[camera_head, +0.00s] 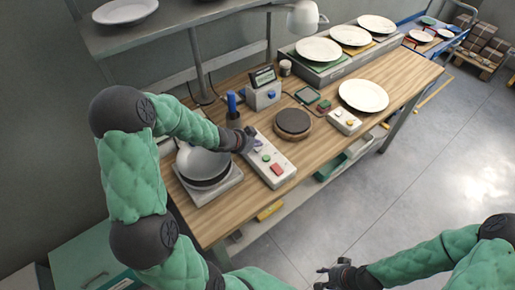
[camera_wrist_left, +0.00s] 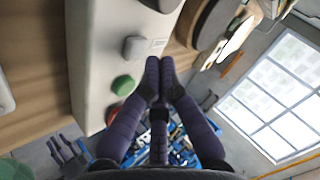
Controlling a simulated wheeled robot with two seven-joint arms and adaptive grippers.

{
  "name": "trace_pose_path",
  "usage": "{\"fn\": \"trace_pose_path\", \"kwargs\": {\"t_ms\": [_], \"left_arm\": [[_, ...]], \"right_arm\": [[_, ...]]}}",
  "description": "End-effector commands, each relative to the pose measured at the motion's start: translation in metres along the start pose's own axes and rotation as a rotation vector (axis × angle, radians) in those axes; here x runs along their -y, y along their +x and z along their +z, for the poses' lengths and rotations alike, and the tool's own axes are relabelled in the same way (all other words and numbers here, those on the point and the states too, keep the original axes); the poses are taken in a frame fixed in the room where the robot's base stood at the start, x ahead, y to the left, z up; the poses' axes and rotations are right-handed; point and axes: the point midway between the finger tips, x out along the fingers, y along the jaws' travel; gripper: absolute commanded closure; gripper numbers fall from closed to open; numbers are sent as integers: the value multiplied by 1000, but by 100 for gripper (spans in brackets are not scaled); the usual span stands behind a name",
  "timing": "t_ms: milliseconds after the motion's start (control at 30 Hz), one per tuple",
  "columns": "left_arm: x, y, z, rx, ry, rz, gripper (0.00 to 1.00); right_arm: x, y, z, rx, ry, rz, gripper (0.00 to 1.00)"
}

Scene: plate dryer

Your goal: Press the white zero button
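A long pale control box (camera_head: 288,174) lies at the table's front edge, with a green button (camera_head: 266,157) and a red button (camera_head: 277,169). In the left wrist view the box (camera_wrist_left: 100,50) carries a pale grey square button (camera_wrist_left: 135,47) beside a small label, and a round green button (camera_wrist_left: 123,83). I cannot read a zero on any button. My left gripper (camera_head: 250,135) is over the far end of this box; its fingers (camera_wrist_left: 160,68) are together and empty, beside the pale square button. My right gripper (camera_head: 326,276) is open and empty, off the table.
A pan (camera_head: 202,163) on a pale base stands left of the box. A smaller button box (camera_head: 343,122), a round dark disc (camera_head: 293,122) and a white plate (camera_head: 363,95) are to the right. A display unit (camera_head: 263,88) stands behind. Bare wood shows at the front left.

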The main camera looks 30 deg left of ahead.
Motion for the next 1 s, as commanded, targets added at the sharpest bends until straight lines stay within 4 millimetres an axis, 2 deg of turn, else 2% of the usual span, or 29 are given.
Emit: {"fn": "trace_pose_path", "kwargs": {"t_ms": [1000], "left_arm": [[-4, 6, 4, 0, 0, 0, 100]], "right_arm": [[-2, 5, 0, 0, 0, 0, 62]]}}
